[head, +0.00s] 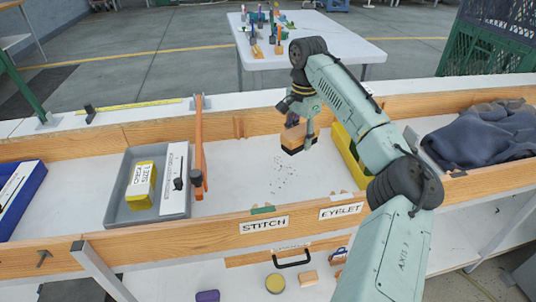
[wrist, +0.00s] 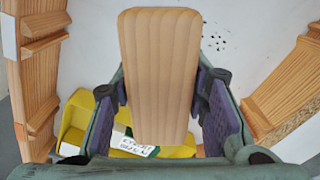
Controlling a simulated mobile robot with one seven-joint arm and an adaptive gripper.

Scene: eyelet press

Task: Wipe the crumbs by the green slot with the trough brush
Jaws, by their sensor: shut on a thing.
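My gripper (head: 297,127) is shut on the trough brush, a wooden block (head: 293,147), and holds it over the white trough floor. In the wrist view the brush's pale wooden back (wrist: 158,60) sits between the two finger pads; its underside is hidden. Dark crumbs (head: 282,182) lie scattered on the floor, below and slightly left of the brush in the head view. Some crumbs (wrist: 214,42) also show right of the brush in the wrist view. The green mark (head: 263,209) is on the front wooden rail, just above the STITCH label (head: 264,225) and near the crumbs.
A yellow bin (head: 346,150) stands right of the brush, partly behind my arm. A grey tray (head: 124,205) with a yellow box lies left, beside an upright orange divider (head: 199,150). Dark cloth (head: 485,137) lies at right. The wooden rails (head: 150,130) border the trough.

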